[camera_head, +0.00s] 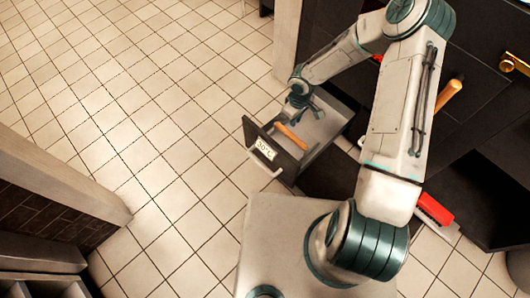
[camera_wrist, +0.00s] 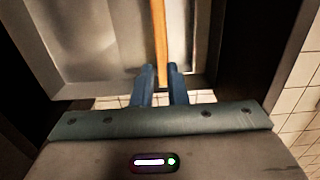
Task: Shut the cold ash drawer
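The drawer (camera_head: 257,135) stands pulled out from the dark unit, with a dark front, a pale "30°C" label (camera_head: 266,150) and a light bar handle (camera_head: 262,167). A wooden-handled tool (camera_head: 290,136) lies in it, its handle end near the front. My gripper (camera_head: 303,103) is over the drawer's open top, behind the drawer front. In the wrist view, its two blue fingers (camera_wrist: 163,88) stand apart, pointing at the drawer. The wooden handle (camera_wrist: 159,40) shows in line with the gap between them. I cannot tell whether they touch it.
The dark unit (camera_head: 480,105) fills the right side, with another wooden handle (camera_head: 449,95) and a brass knob (camera_head: 514,63). A red brush (camera_head: 435,209) lies low at the right. A pale post (camera_head: 286,40) stands behind the drawer. The tiled floor (camera_head: 150,110) at left is clear.

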